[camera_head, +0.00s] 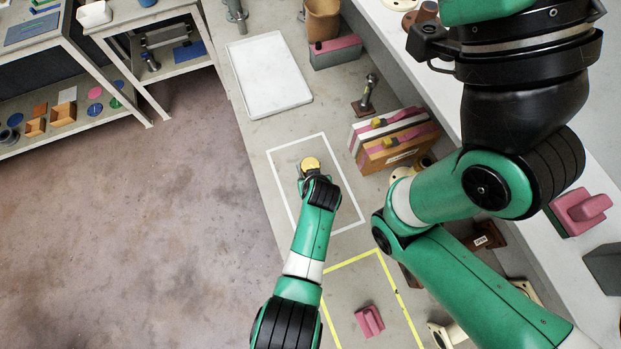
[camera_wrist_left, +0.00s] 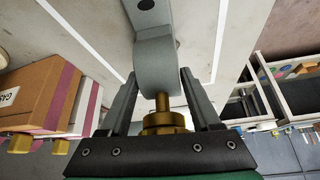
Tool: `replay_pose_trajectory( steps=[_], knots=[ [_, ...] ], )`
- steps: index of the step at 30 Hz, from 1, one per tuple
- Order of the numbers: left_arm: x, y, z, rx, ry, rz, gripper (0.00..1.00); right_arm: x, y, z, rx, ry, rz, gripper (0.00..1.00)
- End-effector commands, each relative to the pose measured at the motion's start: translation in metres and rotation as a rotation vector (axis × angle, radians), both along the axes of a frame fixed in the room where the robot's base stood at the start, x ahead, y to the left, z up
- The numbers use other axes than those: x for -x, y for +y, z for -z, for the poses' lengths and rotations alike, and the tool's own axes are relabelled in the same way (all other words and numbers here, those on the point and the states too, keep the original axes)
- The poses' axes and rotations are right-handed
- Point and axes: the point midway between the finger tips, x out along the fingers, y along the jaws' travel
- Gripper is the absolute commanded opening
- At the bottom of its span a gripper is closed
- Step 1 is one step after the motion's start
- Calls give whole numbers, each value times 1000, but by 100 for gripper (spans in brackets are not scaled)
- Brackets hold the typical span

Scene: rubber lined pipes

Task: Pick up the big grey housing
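The grey housing (camera_wrist_left: 155,65) has a rounded body and a brass fitting (camera_wrist_left: 163,122), and it fills the middle of the left wrist view. In the head view only its yellow brass top (camera_head: 311,163) shows clearly, inside the white-outlined area. My left gripper (camera_wrist_left: 157,80) has one finger on each side of the rounded part. The fingers are apart and very close to its sides; whether they press on it I cannot tell. In the head view my left gripper (camera_head: 306,177) is at the housing and hides much of it. My right gripper is out of view.
A yellow-outlined area with a pink block (camera_head: 369,321) lies nearer. A white tray (camera_head: 268,75) is at the back. Upright panels in pink, white and brown (camera_head: 395,138) stand right of the white outline. My right arm covers much of the right side.

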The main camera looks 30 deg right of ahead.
Motion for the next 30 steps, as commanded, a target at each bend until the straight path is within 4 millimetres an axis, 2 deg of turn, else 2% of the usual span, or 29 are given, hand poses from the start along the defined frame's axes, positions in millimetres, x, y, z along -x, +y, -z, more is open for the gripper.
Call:
replay_pose_trajectory(
  steps=[1,9,10,24,30],
  knots=[
    [0,0,0,-1,0,0,52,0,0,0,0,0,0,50],
    [0,0,0,0,1,0,4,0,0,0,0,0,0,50],
    [0,0,0,0,1,0,0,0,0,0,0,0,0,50],
    [-1,-1,-3,2,-3,0,0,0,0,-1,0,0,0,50],
    [-1,-1,-25,3,-4,1,0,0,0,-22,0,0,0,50]
  ],
)
